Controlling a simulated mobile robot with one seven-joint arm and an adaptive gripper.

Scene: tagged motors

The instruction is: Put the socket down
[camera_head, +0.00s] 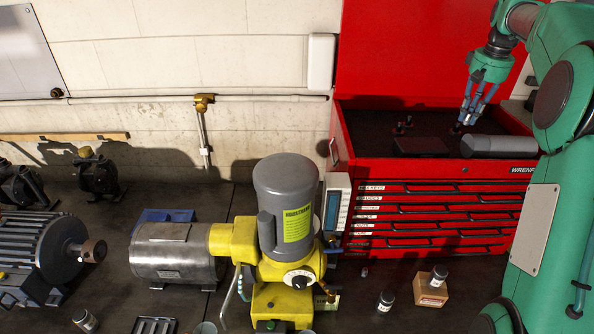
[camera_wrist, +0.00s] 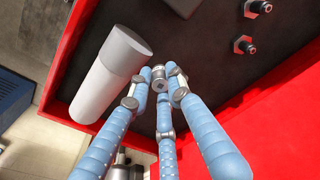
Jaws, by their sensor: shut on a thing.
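The socket (camera_wrist: 158,76) is a small metallic cylinder in the wrist view, pinched between the fingertips of my gripper (camera_wrist: 160,88). My gripper also shows in the head view (camera_head: 463,122), pointing down inside the open top of the red tool chest (camera_head: 345,150). The gripper is shut on the socket. The socket is close to the dark liner (camera_wrist: 195,65) of the chest top; I cannot tell whether it touches it. In the head view the socket is too small and too covered by the fingers to make out clearly.
A grey cylinder (camera_head: 498,146) lies just beside the gripper. A dark flat box (camera_head: 421,146) and two small fittings (camera_wrist: 245,44) are also on the liner. The chest's red rim surrounds this area. A yellow and grey motor (camera_head: 286,200) stands on the bench at left.

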